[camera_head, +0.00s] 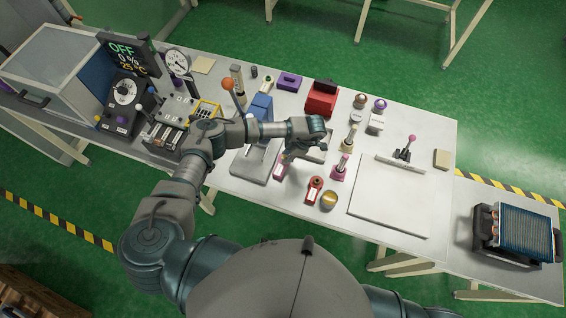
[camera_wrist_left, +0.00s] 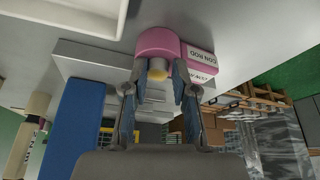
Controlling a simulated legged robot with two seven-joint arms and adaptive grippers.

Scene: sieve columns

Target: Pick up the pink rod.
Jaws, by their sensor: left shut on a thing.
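My left gripper (camera_head: 289,157) reaches over the table. In the left wrist view its two fingers (camera_wrist_left: 159,75) are closed around a pale yellow end joined to a thick pink round piece (camera_wrist_left: 157,41), which I take for the pink rod. A pink-and-white labelled block (camera_wrist_left: 199,62) is beside it; that block also shows in the head view (camera_head: 280,168) just below the gripper. The gripper hides most of the held piece in the head view. A separate pink stand with an upright post (camera_head: 341,168) is to the right. My right gripper is out of view.
A red lever piece (camera_head: 314,188) and a yellow-topped round pot (camera_head: 329,200) are near the front edge. A cream post (camera_head: 349,140) and a white board (camera_head: 390,203) are to the right. A blue block (camera_head: 261,107) is behind my arm.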

